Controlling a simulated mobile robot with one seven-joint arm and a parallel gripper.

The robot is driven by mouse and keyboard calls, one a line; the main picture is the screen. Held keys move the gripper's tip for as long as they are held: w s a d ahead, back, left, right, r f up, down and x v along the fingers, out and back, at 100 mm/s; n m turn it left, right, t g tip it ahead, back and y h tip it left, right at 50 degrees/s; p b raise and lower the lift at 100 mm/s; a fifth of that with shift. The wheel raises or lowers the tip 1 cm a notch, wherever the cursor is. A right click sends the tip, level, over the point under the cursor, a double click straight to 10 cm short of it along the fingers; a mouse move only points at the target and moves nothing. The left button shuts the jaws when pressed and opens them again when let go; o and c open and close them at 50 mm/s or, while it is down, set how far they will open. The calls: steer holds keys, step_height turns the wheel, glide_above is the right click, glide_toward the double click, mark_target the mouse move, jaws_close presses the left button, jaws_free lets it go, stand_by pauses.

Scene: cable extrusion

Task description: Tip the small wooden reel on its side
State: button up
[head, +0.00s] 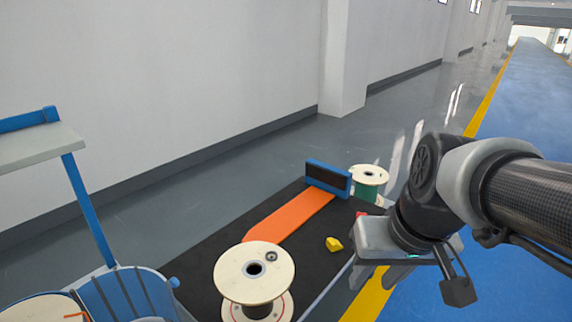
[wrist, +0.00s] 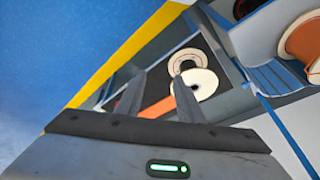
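A pale wooden reel (head: 253,272) stands upright on one flange at the near end of a black-topped surface, its round top flange and centre hole facing up. It also shows in the wrist view (wrist: 200,84), beyond my fingertips. Another pale reel with green winding (head: 367,186) stands upright at the far end. I cannot tell for sure which reel is the small one; the far one looks smaller but is farther off. My gripper (head: 385,273) hangs over the right edge of the surface, apart from both reels. Its two fingers (wrist: 158,96) are spread, with nothing held between them.
An orange strip (head: 288,219) runs along the black surface (head: 205,252) to a blue-framed block (head: 328,178). A small yellow piece (head: 334,244) lies right of the strip. A blue slatted stand (head: 130,292) is at the lower left. Blue floor (head: 500,260) is clear on the right.

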steer(key=w+a+f+g+y, duration=0.1)
steer(key=w+f+g+y, duration=0.15)
steer(key=f, duration=0.45)
steer(key=w+a+f+g+y, duration=0.1)
steer(key=w+f+g+y, duration=0.15)
steer(key=f, duration=0.45)
steer(key=m+t+y, duration=0.8)
steer(key=t, duration=0.4)
glide_toward(285, 291)
steer(key=a, duration=0.1)
steer(key=x, duration=0.9)
steer(key=shift+w, duration=0.2)
steer(key=shift+x, duration=1)
steer(key=shift+w, duration=0.1)
steer(key=shift+c, duration=0.2)
jaws_close()
